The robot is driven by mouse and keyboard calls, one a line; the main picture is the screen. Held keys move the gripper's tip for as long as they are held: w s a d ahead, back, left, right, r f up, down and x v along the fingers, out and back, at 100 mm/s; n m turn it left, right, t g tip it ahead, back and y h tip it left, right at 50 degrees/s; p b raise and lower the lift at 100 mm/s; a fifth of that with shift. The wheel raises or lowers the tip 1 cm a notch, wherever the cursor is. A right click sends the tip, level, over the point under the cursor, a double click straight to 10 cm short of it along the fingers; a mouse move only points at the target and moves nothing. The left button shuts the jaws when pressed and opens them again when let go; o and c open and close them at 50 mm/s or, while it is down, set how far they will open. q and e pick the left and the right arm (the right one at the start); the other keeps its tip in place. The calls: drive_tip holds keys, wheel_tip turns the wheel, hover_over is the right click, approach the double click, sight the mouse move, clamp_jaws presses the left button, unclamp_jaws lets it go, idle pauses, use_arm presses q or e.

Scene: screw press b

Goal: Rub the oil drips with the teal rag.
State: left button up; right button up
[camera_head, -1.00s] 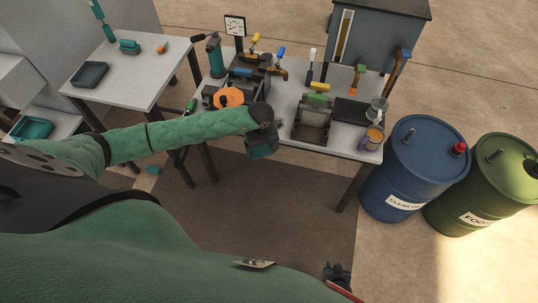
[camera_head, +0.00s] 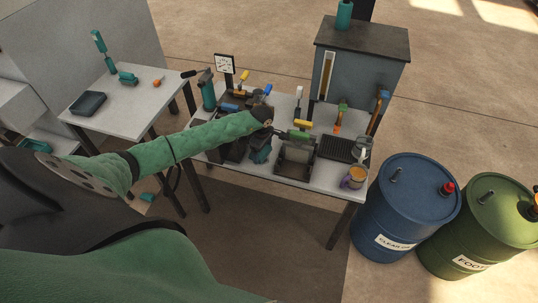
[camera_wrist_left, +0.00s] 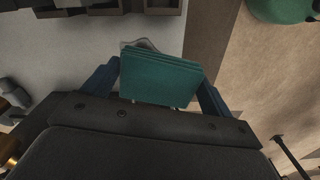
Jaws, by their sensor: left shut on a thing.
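My left gripper (camera_head: 261,146) is over the front part of the press table, left of the dark open-topped box. It is shut on the folded teal rag (camera_head: 260,156), which hangs below the fingers. In the left wrist view the rag (camera_wrist_left: 160,78) fills the space between the two dark fingers, above or on the pale table top; I cannot tell if it touches. A small grey shape (camera_wrist_left: 143,44) shows just beyond the rag's edge, partly hidden by it. I cannot make out the oil drips. My right gripper is out of view.
The press table (camera_head: 318,184) holds a dark open box (camera_head: 296,160), a black grate (camera_head: 343,149), an orange-filled cup (camera_head: 355,177) and several coloured-handled tools. A blue drum (camera_head: 405,210) and green drum (camera_head: 483,225) stand at right. A side table (camera_head: 130,105) stands left.

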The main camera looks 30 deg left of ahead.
use_arm(q)
drive_tip(key=shift+s+a+n, duration=0.1)
drive_tip(key=shift+a+n, duration=0.15)
drive_tip(key=shift+n, duration=1.05)
drive_tip(key=shift+d+r, duration=0.1)
drive_tip(key=shift+d, duration=0.05)
